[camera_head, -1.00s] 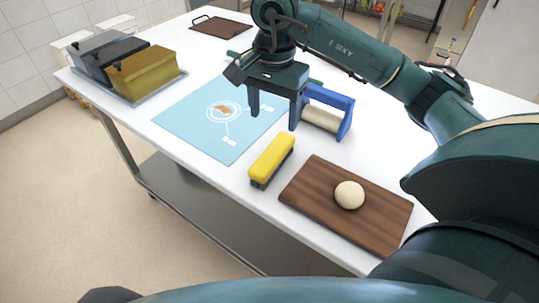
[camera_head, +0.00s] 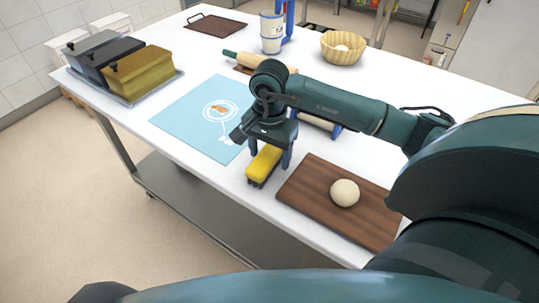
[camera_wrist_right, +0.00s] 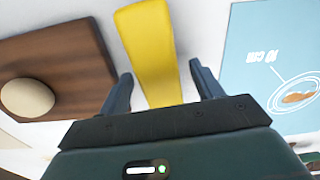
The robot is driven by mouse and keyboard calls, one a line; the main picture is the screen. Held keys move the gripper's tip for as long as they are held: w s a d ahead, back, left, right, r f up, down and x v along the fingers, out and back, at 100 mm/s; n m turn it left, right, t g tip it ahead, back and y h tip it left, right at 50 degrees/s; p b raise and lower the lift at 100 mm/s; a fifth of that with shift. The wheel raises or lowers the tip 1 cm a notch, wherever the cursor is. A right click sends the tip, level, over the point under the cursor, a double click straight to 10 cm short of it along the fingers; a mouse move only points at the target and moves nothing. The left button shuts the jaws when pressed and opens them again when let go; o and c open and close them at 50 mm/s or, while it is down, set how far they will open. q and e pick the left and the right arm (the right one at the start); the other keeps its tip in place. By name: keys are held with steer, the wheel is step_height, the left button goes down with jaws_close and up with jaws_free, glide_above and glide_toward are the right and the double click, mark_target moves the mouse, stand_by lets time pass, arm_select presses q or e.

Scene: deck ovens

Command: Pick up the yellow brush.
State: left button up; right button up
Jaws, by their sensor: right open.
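The yellow brush (camera_head: 264,165) lies on the white table near its front edge, between the blue mat and the wooden board. My right gripper (camera_head: 269,158) is over the brush, with one finger on each side of it in the head view. In the right wrist view the brush (camera_wrist_right: 152,50) runs between the two open fingers of the gripper (camera_wrist_right: 160,88), with room on both sides. I cannot tell whether the fingers touch it. My gripper hides part of the brush's far end. My left gripper is not in view.
A wooden board (camera_head: 310,205) with a dough ball (camera_head: 345,193) lies right of the brush. A blue mat (camera_head: 180,112) lies to the left. A rolling pin (camera_head: 250,60), a basket (camera_head: 343,48) and lidded tins (camera_head: 140,75) stand farther back. A blue-framed tool is partly hidden behind my gripper.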

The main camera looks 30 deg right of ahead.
mark_target(269, 151)
steer(key=c, duration=1.1)
step_height(269, 151, up, 10)
steer(key=shift+r+b, duration=0.1)
steer(key=shift+b, duration=0.5)
steer(key=o, duration=0.5)
steer(key=shift+c, duration=0.2)
steer(key=c, duration=0.3)
steer(key=shift+w, duration=0.15)
